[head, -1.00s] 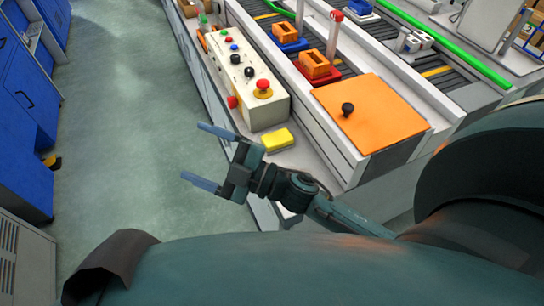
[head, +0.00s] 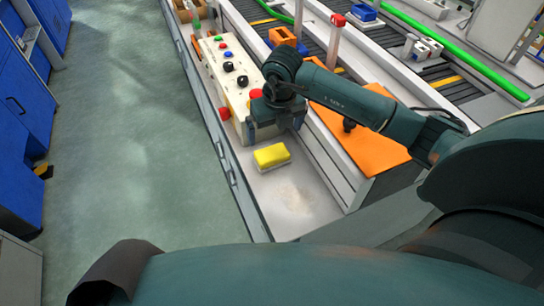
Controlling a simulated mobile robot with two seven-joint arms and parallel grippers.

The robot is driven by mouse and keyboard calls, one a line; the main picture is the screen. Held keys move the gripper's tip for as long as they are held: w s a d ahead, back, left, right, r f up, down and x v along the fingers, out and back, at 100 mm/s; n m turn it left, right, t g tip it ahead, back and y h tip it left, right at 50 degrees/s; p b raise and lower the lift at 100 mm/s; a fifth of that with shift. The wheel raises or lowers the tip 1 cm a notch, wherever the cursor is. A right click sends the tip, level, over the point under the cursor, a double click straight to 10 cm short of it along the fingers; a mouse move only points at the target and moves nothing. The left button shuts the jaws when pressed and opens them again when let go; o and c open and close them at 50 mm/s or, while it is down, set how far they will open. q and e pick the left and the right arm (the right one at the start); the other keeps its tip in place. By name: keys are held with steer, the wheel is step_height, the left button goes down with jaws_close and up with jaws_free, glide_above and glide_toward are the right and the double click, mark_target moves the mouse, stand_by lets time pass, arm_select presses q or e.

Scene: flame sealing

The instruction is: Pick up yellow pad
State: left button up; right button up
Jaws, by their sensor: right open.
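The yellow pad (head: 271,155) lies flat on the light worktop, near its front left edge, and shows a paler lower layer. My right gripper (head: 272,130) is open, just beyond the pad and in front of the control box. It appears to hang pointing down, with its fingertips mostly hidden. Nothing shows held in it, and it looks apart from the pad. My left gripper is out of view.
The control box (head: 225,72) with buttons and knobs stands behind the pad. An orange plate (head: 375,147) with a black knob lies to the right, partly under my right arm. The worktop (head: 295,205) in front of the pad is clear.

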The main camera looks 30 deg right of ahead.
glide_above(272, 153)
step_height(272, 153, down, 5)
steer(key=shift+s+d+r, duration=0.15)
steer(key=shift+w+f+p, duration=0.2)
steer(key=shift+f+p, duration=0.1)
steer(key=shift+f, duration=2.35)
steer(key=shift+c, duration=0.4)
steer(key=c, duration=0.7)
step_height(272, 153, up, 10)
steer(key=shift+r, duration=0.1)
steer(key=shift+c, duration=0.2)
